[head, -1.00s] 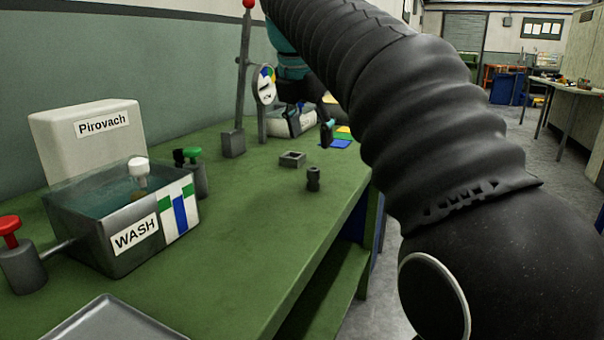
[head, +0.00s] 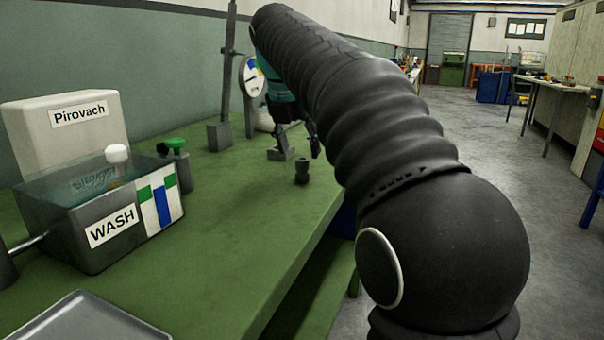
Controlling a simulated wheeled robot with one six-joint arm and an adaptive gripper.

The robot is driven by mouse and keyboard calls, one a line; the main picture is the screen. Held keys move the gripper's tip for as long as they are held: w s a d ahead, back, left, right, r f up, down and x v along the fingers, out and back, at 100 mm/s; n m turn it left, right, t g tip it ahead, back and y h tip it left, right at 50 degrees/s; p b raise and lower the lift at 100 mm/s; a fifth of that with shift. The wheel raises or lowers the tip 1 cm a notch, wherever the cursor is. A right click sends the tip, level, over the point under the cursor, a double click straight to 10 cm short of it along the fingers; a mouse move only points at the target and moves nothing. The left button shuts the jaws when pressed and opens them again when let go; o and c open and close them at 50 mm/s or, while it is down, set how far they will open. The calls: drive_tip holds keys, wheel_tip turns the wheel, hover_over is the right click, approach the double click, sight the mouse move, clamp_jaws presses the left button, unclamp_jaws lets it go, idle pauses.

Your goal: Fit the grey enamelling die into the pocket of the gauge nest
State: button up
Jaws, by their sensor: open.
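The grey enamelling die (head: 302,171), a small dark stepped cylinder, stands upright on the green bench top near its right edge. The gauge nest (head: 274,154), a low grey square block, sits just behind and left of the die, partly covered by one finger of my gripper. My gripper (head: 299,143) is open, with one finger in front of the nest in the picture and the other to the right, above and behind the die. It appears empty; whether a finger touches anything cannot be told. The nest's pocket is mostly hidden.
A metal tray (head: 90,322) lies at front left. The middle bench is clear.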

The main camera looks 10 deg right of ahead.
sight(302, 159)
drive_tip(key=b+x, duration=0.1)
drive_tip(key=x, duration=0.4)
drive_tip(key=shift+b, duration=0.3)
drive_tip(key=shift+c, duration=0.5)
clamp_jaws()
